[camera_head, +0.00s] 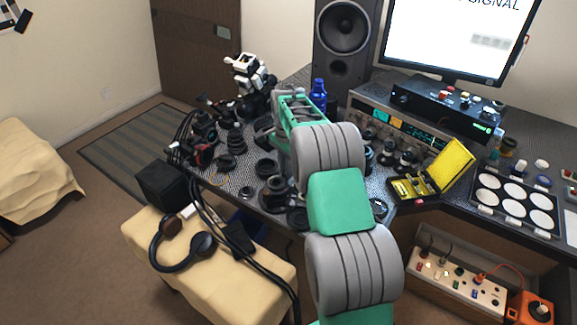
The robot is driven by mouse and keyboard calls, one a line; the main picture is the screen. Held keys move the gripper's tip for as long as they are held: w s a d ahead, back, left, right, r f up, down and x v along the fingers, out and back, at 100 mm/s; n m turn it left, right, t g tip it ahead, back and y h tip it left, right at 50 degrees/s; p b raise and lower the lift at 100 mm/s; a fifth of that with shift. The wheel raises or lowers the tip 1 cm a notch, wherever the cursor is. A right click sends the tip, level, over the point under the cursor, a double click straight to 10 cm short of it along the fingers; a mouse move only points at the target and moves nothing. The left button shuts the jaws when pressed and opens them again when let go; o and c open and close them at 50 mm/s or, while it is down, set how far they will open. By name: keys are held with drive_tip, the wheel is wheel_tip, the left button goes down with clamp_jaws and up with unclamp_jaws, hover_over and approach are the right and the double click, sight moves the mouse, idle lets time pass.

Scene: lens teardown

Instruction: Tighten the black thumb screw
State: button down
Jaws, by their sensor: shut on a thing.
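My grey and green arm reaches up over the desk, and its teal wrist section is above the cluster of lens parts. The fingers of my gripper are hidden behind my own arm, so I cannot see what is between them. I cannot make out the black thumb screw. Several black lens parts lie on the desk, including a stack of rings (236,139) left of my arm and a dark ring (265,168) close beside it.
A blue bottle (318,93) and a speaker (344,40) stand behind my arm. An open yellow case (450,166) and a tray of white discs (513,204) are to the right. A cream bench (220,262) with headphones (181,246) stands front left. Dark cables hang at the desk's left edge.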

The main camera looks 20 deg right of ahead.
drive_tip(key=shift+w+a+r+m, duration=0.1)
drive_tip(key=shift+w+m, duration=0.05)
drive_tip(key=shift+m, duration=1.65)
drive_tip(key=c, duration=1.5)
unclamp_jaws()
drive_tip(key=shift+a, duration=0.1)
drive_tip(key=shift+o, duration=1.2)
wheel_tip(320, 180, up, 8)
drive_tip(key=shift+f, duration=0.15)
